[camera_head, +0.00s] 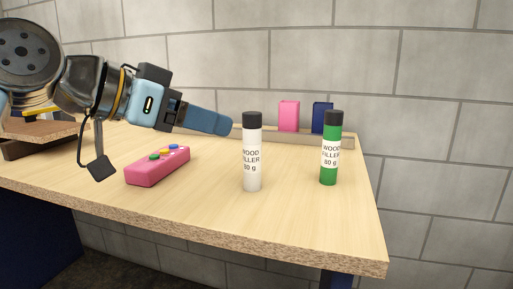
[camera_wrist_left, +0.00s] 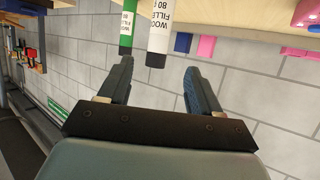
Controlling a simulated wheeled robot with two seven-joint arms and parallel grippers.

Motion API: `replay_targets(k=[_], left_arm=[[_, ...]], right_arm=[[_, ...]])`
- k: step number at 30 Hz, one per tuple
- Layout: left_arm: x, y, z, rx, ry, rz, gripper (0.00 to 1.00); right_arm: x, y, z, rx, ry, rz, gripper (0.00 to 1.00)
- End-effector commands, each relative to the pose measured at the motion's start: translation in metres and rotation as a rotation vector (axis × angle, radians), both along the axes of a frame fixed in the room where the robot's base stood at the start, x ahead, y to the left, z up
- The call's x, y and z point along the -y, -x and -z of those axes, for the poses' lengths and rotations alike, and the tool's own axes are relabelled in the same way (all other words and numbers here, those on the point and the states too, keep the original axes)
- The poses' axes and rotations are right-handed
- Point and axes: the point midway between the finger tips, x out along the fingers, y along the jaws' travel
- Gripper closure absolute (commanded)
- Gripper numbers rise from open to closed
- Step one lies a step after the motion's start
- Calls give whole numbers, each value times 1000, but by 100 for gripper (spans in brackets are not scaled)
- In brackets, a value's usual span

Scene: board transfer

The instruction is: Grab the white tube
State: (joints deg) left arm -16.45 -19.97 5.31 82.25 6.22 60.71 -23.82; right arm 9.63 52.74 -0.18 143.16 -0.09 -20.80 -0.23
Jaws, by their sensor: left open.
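The white tube (camera_head: 252,172) with a black cap and a "WOOD FILLER 80 g" label stands upright on the wooden table. My left gripper (camera_head: 228,124) is just left of its cap in the head view. In the left wrist view the gripper (camera_wrist_left: 158,66) is open and empty, its two fingers spread. The white tube (camera_wrist_left: 162,22) shows there upside down beyond the gap between the fingers, with its cap towards me; I see no contact. My right gripper is not in view.
A green tube (camera_head: 329,174) stands upright to the right of the white one. A pink box with coloured buttons (camera_head: 157,171) lies to the left. A pink block (camera_head: 289,116) and a blue block (camera_head: 322,117) stand behind at a low ledge (camera_head: 278,137). The table front is clear.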

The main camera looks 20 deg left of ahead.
Motion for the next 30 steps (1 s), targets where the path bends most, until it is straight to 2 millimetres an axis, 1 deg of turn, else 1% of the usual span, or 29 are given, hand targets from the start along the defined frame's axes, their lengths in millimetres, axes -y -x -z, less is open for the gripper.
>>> replay_targets(k=[1, 6, 9, 14, 21, 24, 30], left_arm=[[7, -9, 7, -5, -3, 2, 36], [25, -35, 20, -5, -2, 1, 36], [32, -45, 24, -3, -1, 1, 36], [40, -54, 28, -3, -1, 1, 36], [62, -81, 41, -4, -1, 1, 36], [66, -87, 43, -3, 1, 0, 36], [66, -88, 43, -1, 0, 0, 36]], right_arm=[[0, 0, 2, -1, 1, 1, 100], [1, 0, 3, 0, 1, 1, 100], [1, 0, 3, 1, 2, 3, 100], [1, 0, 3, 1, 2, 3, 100], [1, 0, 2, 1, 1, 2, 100], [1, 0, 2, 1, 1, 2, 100], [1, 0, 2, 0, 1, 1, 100]])
